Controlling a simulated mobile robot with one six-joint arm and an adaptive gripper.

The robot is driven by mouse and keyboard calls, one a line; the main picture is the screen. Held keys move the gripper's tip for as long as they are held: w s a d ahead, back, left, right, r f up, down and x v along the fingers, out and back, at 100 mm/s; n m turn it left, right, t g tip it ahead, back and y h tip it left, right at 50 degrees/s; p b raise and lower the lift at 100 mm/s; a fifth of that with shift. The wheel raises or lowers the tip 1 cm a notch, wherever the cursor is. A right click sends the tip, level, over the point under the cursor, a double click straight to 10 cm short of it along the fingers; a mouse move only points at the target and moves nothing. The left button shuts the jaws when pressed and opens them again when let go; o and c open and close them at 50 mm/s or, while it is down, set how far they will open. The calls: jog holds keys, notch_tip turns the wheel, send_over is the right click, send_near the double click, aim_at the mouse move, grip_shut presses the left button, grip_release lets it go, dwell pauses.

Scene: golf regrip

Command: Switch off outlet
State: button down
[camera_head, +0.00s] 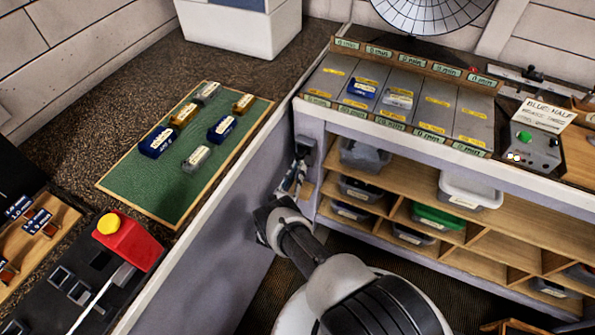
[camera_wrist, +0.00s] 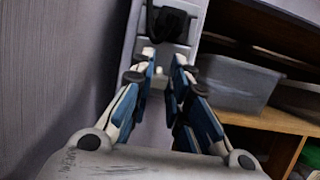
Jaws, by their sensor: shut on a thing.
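The outlet (camera_wrist: 183,50) is a pale grey strip on the wall in the wrist view, with a black plug (camera_wrist: 168,22) in its upper part. It shows small in the head view (camera_head: 304,146), on the side panel below the corner where the counters meet. My gripper (camera_wrist: 164,72) is at the outlet, below the plug. Its fingertips are close together around a small pale piece at the outlet's face, which looks like its switch (camera_wrist: 159,71). In the head view my gripper (camera_head: 296,178) is just below the outlet, partly hidden by my wrist.
A wooden shelf (camera_head: 395,195) with plastic bins stands right of the outlet; a grey bin (camera_wrist: 235,82) is close to my fingers in the wrist view. The counter edge (camera_head: 262,140) runs above left. A green mat (camera_head: 150,185) with several small blocks lies on the left counter.

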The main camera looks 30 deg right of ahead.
jog(key=shift+r, duration=0.1)
jog(key=c, duration=1.5)
grip_release()
jog(key=s+a, duration=0.2)
jog(key=a, duration=0.1)
jog(key=s+a, duration=0.3)
jog(key=a, duration=0.1)
jog(key=s+a, duration=0.3)
jog(key=shift+a+f, duration=0.15)
jog(key=shift+f, duration=0.15)
jog(key=shift+s, duration=0.1)
